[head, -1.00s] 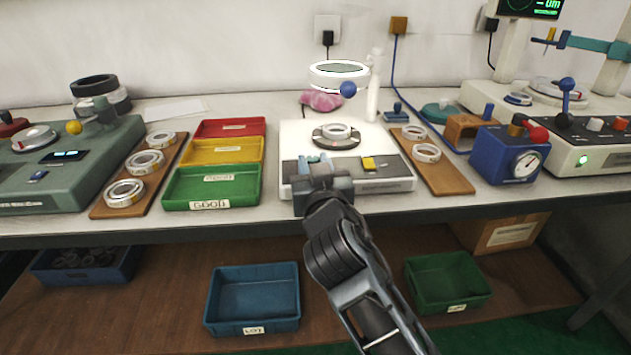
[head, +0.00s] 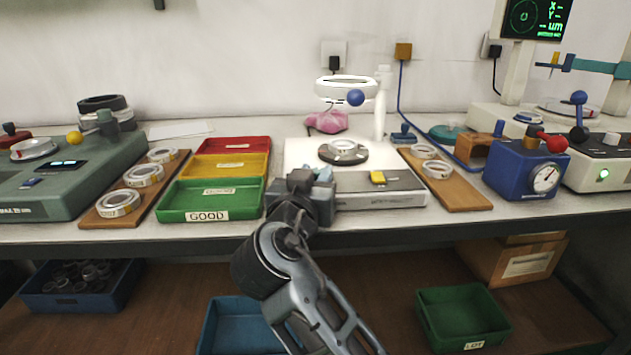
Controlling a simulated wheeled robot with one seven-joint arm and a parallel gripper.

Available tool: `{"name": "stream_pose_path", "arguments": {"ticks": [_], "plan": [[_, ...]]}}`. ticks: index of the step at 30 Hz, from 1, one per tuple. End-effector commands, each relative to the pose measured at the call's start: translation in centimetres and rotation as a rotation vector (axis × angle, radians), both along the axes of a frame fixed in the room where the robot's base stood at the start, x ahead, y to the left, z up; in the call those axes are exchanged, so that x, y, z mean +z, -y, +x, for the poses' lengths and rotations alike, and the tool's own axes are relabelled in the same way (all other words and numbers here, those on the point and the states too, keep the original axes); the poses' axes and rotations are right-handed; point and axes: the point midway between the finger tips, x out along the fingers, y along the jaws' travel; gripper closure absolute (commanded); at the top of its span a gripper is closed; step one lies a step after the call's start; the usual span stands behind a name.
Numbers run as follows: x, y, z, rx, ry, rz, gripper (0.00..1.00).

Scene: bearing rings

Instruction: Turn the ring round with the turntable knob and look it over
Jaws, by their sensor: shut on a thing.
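A metal bearing ring (head: 344,146) lies flat on the dark round turntable (head: 363,157) of the white inspection stand (head: 408,200). A white ring-shaped magnifier (head: 322,89) with a blue ball (head: 355,97) hangs above it on a white post. My gripper (head: 303,183) is at the stand's front left edge, shut on what appears to be the turntable knob. The jaws hide most of the knob, so the grip itself is not clearly seen. The gripper is apart from the ring.
Red, yellow and green trays (head: 180,214) stand left of the stand. Wooden boards with rings lie further left (head: 92,216) and to the right (head: 466,200). A blue gauge box (head: 510,185) stands beyond the right board.

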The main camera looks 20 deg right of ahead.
Motion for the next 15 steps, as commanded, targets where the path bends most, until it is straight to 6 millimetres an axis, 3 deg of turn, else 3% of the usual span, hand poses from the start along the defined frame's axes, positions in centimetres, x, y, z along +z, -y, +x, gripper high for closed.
{"name": "stream_pose_path", "arguments": {"ticks": [11, 12, 15], "plan": [[-0.11, 0.02, 0.01, -0.004, -0.003, 0.0, 1.0], [-0.11, 0.02, 0.01, -0.004, -0.003, 0.0, 0.66], [-0.09, 0.02, 0.01, -0.003, -0.003, 0.0, 0.56]]}}
